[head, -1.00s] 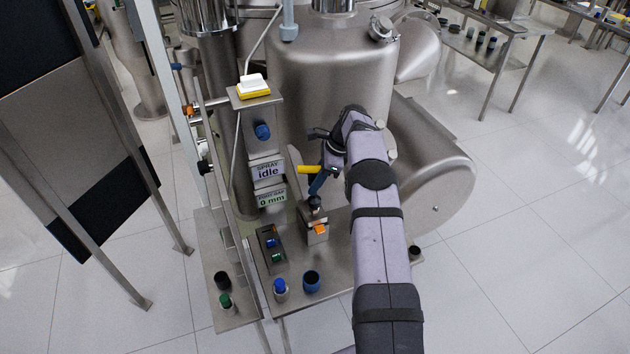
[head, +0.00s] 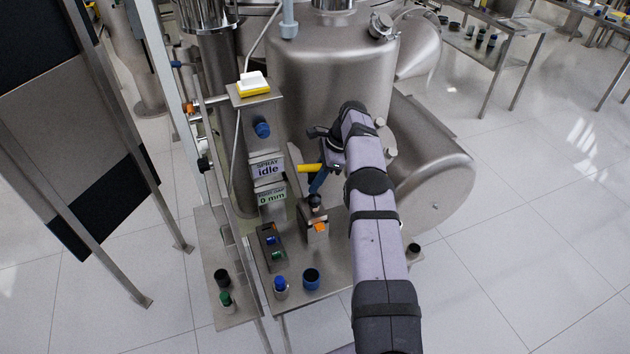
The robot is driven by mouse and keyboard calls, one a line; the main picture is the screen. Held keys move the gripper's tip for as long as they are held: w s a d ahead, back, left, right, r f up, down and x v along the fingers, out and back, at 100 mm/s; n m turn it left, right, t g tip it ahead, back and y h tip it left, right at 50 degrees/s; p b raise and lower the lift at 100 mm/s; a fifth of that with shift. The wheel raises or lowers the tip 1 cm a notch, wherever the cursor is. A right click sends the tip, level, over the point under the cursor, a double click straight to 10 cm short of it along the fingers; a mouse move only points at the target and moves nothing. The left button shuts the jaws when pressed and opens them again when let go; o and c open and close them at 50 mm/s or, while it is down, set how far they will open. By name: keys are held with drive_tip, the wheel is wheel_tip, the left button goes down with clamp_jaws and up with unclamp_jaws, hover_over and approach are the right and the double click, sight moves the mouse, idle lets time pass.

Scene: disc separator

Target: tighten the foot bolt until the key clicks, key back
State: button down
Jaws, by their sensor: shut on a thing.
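The key, with a yellow bar (head: 309,168) and a blue shaft (head: 318,183), stands tilted at the machine's foot. My gripper (head: 327,158) is shut on the key near its top; the fingers are small and partly dark against the arm. The key's lower end meets the dark head of the foot bolt (head: 315,201), above a metal block with an orange piece (head: 319,227). Whether the key is fully seated on the bolt is too small to tell. A lower display (head: 271,196) reads 0 mm.
A SPRAY display (head: 267,168) reads idle. A small tray (head: 270,240) with blue and green pieces, a blue-capped bottle (head: 280,287) and a blue cup (head: 311,279) stand on the metal plate left of my arm. The steel vessel (head: 330,75) rises close behind.

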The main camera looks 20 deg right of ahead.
drive_tip(key=shift+f+b, duration=0.4)
drive_tip(key=shift+f, duration=0.3)
drive_tip(key=shift+f, duration=0.1)
drive_tip(key=shift+f+b, duration=0.4)
drive_tip(key=shift+f, duration=0.1)
drive_tip(key=shift+r+m+p, duration=0.2)
drive_tip(key=shift+m+p, duration=0.2)
drive_tip(key=shift+p, duration=0.15)
drive_tip(key=m+t+p, duration=0.1)
drive_tip(key=m+p, duration=0.1)
drive_tip(key=m, duration=0.1)
drive_tip(key=shift+s+a+m+h+p, duration=0.1)
drive_tip(key=shift+m+h+p, duration=0.2)
drive_tip(key=shift+h+p, duration=0.1)
drive_tip(key=shift+f+m+t+h, duration=0.25)
drive_tip(key=shift+m+t+h, duration=0.25)
drive_tip(key=shift+m, duration=0.8)
